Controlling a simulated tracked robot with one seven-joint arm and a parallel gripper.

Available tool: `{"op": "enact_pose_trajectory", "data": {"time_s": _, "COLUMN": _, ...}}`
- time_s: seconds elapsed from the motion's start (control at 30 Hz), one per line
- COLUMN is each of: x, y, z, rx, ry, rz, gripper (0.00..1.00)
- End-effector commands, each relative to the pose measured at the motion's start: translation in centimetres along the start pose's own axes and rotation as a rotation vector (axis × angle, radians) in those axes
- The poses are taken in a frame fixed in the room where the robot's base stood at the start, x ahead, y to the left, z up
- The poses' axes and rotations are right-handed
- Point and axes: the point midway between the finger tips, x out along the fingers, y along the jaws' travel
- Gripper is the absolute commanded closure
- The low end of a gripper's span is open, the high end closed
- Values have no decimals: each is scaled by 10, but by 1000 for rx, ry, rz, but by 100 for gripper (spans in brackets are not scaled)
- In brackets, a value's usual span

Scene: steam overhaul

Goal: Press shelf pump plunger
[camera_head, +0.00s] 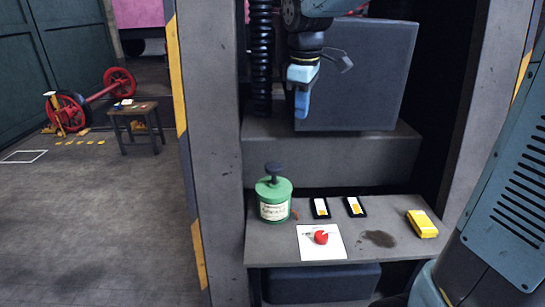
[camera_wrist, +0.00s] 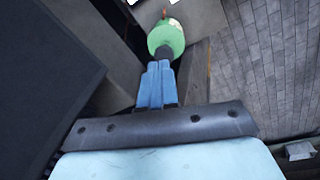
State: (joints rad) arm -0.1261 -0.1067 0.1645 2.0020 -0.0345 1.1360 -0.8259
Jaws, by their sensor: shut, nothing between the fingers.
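The green pump can (camera_head: 273,200) with a pale label stands upright at the left end of the grey shelf (camera_head: 275,251). Its dark plunger knob (camera_head: 275,168) sticks up from the top. My gripper (camera_head: 301,116) is shut and empty, pointing down, higher than the can and a little right of it. In the wrist view my gripper's blue fingers (camera_wrist: 158,66) are together, and the green can (camera_wrist: 166,36) shows beyond their tips. The dark knob (camera_wrist: 163,53) is partly hidden by the fingertips there. A clear gap separates gripper and plunger in the head view.
On the shelf are a white sheet (camera_head: 308,250) with a red part (camera_head: 321,237), two black-framed cards (camera_head: 320,207), (camera_head: 355,206) and a yellow block (camera_head: 422,223). A large grey box (camera_head: 370,70) stands behind my gripper. A black corrugated hose (camera_head: 260,60) hangs left of it.

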Motion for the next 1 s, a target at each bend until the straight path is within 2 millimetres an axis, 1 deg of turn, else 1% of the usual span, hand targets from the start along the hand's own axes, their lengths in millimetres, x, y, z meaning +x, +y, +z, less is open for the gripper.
{"op": "enact_pose_trajectory", "data": {"time_s": 0.03, "x": 7, "y": 6, "z": -15, "rx": -63, "ry": -11, "rz": -23, "gripper": 100}}
{"op": "enact_pose_trajectory", "data": {"time_s": 0.1, "x": 14, "y": 11, "z": -34, "rx": -151, "ry": -21, "rz": -49, "gripper": 100}}
{"op": "enact_pose_trajectory", "data": {"time_s": 0.2, "x": 24, "y": 18, "z": -55, "rx": -255, "ry": -31, "rz": -82, "gripper": 100}}
{"op": "enact_pose_trajectory", "data": {"time_s": 0.3, "x": 32, "y": 21, "z": -72, "rx": -335, "ry": -37, "rz": -107, "gripper": 100}}
{"op": "enact_pose_trajectory", "data": {"time_s": 0.4, "x": 37, "y": 23, "z": -81, "rx": -385, "ry": -39, "rz": -123, "gripper": 100}}
{"op": "enact_pose_trajectory", "data": {"time_s": 0.53, "x": 40, "y": 24, "z": -86, "rx": -410, "ry": -40, "rz": -131, "gripper": 100}}
{"op": "enact_pose_trajectory", "data": {"time_s": 0.87, "x": 40, "y": 24, "z": -86, "rx": -411, "ry": -40, "rz": -131, "gripper": 100}}
{"op": "enact_pose_trajectory", "data": {"time_s": 1.0, "x": 48, "y": 23, "z": -85, "rx": -411, "ry": -41, "rz": -133, "gripper": 100}}
